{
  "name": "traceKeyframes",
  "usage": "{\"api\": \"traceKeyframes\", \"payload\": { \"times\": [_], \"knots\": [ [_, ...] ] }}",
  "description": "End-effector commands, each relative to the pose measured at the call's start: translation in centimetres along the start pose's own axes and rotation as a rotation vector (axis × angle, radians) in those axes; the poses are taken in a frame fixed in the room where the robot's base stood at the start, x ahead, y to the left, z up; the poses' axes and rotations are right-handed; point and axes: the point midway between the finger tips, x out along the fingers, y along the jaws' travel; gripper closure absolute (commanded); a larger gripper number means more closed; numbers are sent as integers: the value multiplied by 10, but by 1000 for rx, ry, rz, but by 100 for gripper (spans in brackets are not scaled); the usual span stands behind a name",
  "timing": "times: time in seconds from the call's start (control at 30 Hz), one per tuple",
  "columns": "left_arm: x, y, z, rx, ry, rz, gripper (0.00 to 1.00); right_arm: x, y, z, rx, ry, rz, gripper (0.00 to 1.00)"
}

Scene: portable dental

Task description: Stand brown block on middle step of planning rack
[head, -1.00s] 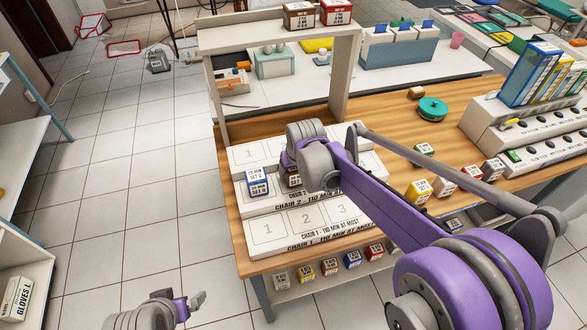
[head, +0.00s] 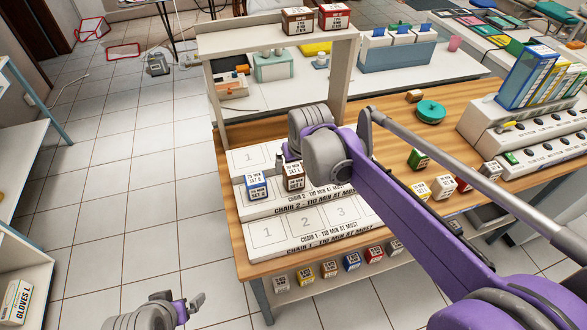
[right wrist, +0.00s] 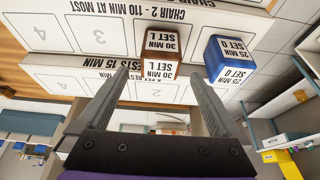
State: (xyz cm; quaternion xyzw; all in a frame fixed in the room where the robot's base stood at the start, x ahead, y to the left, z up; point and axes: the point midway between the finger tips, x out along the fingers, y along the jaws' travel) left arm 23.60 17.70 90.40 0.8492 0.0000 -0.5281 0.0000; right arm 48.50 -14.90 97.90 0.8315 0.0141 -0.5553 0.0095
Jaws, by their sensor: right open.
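The brown block (head: 293,178) stands upright on the middle step of the planning rack (head: 302,236), the step labelled chair 2. It is in the second place, to the right of the blue block (head: 257,186), with a small gap between them. In the right wrist view the brown block (right wrist: 160,72) shows just ahead of my right gripper (right wrist: 158,78). That gripper is open and empty, with a gap on each side of the block. In the head view its fingers are mostly hidden behind my wrist. My left gripper (head: 190,304) is low at the bottom left, away from the rack.
Several small blocks stand on the table right of the rack, including a green one (head: 419,159) and a yellow one (head: 418,191). More stand on a shelf below the front edge. A brown box (head: 297,20) and a red box (head: 335,16) sit on the overhead shelf.

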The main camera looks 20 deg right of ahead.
Motion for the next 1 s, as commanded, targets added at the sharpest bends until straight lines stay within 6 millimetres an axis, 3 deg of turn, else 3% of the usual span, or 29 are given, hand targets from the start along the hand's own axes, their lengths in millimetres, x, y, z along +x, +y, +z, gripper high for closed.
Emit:
{"api": "traceKeyframes", "payload": {
  "times": [0.1, 0.3, 0.43, 0.57, 0.8, 0.9, 1.0],
  "knots": [
    [-2, 0, -2, 0, 1, 0, 0, -23, 0, 0, 0, 0, 0, 0],
    [-3, 0, -3, 0, 2, 0, 0, -44, 0, 1, 0, 0, 0, 0],
    [-3, 0, -3, 0, 2, 0, 0, -51, 3, 20, 3, 5, 1, 0],
    [-3, 0, -3, 0, 2, 0, 0, -56, 8, 73, 9, 19, 4, 0],
    [-3, 0, -3, 0, 2, 0, 0, -46, 17, 193, 24, 50, 11, 0],
    [-3, 0, -3, 0, 2, 0, 0, -38, 18, 228, 28, 59, 13, 0],
    [-3, 0, -3, 0, 2, 0, 0, -32, 19, 249, 30, 64, 14, 0]
  ]
}}
